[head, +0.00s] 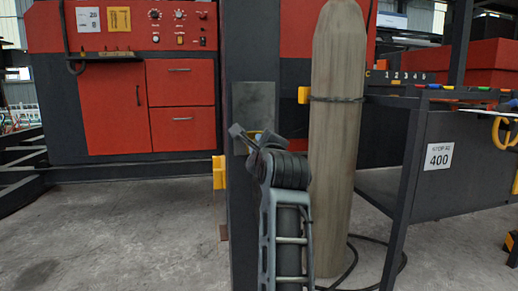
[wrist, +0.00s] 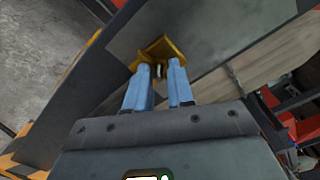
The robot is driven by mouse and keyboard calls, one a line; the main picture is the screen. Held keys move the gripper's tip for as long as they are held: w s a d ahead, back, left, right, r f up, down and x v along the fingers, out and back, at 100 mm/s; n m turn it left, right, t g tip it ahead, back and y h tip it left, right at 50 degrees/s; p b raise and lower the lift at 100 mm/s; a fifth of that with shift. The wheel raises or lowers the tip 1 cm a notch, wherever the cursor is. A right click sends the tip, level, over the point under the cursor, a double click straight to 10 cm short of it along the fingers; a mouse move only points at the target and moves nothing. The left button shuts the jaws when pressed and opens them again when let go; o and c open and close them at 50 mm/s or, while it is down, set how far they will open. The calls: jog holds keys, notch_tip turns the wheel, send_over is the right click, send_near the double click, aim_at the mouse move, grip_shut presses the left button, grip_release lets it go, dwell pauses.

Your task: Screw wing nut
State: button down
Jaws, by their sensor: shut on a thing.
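The yellow wing nut (wrist: 163,46) sits against a grey plate (wrist: 200,30) in the wrist view, with its wings spread out past my fingertips. My gripper (wrist: 160,69) has its two blue-grey fingers at the nut and is shut on it, with a narrow gap between the fingers. In the head view my gripper (head: 254,138) reaches the plate (head: 254,103) on the dark upright post (head: 247,50).
A tall tan cylinder (head: 338,130) stands close to the right of my arm, with a cable on the floor by it. A red cabinet (head: 125,85) is behind on the left. A dark bench (head: 450,150) is on the right. The floor at left is clear.

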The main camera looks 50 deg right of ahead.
jog(key=shift+d+f, duration=0.1)
jog(key=shift+f, duration=0.3)
jog(key=c, duration=1)
grip_release()
jog(key=shift+c, duration=0.2)
jog(key=shift+r, duration=0.15)
jog(key=p+v, duration=0.1)
jog(key=v, duration=0.6)
jog(key=shift+s+a, duration=0.25)
jog(key=shift+s, duration=0.1)
